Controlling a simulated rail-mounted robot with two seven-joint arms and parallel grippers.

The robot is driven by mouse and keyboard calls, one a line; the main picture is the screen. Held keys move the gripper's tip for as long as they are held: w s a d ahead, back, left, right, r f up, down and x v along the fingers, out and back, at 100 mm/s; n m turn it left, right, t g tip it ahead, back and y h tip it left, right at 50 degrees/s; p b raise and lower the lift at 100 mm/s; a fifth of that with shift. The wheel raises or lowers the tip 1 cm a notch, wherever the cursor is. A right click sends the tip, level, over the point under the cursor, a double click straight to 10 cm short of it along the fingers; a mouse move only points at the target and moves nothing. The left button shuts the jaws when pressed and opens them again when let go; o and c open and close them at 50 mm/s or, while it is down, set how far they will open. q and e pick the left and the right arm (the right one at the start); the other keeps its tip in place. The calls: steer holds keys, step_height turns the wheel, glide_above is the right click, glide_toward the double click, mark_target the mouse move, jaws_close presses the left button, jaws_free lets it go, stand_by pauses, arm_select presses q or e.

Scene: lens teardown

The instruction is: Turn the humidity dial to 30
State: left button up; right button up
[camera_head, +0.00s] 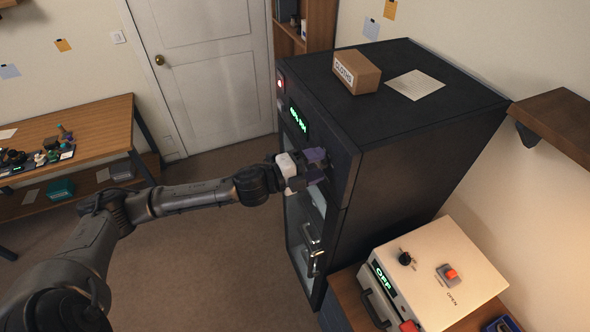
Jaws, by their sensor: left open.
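The dark dry cabinet (408,165) stands right of centre, with its front facing left. A green humidity display (298,118) glows on the upper front; it shows a percent RH reading in the forties, with the last digit too small to be sure of. My left gripper (320,165) is at the front panel below the display, its purple fingers open and close to the panel. I see no humidity dial; the gripper covers that part of the panel. I cannot tell whether the fingers touch or surround anything. My right gripper is out of view.
A cardboard box (357,71) and a paper sheet (415,84) lie on the cabinet top. The cabinet door has a metal handle (313,248). A white device (440,275) with an OFF display sits lower right. A wooden bench (90,125) stands at left; floor between is clear.

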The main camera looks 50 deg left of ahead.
arm_select(q)
steer(key=b+v, duration=0.3)
steer(key=v, duration=1)
steer(key=shift+s, duration=0.2)
stand_by(0.6)
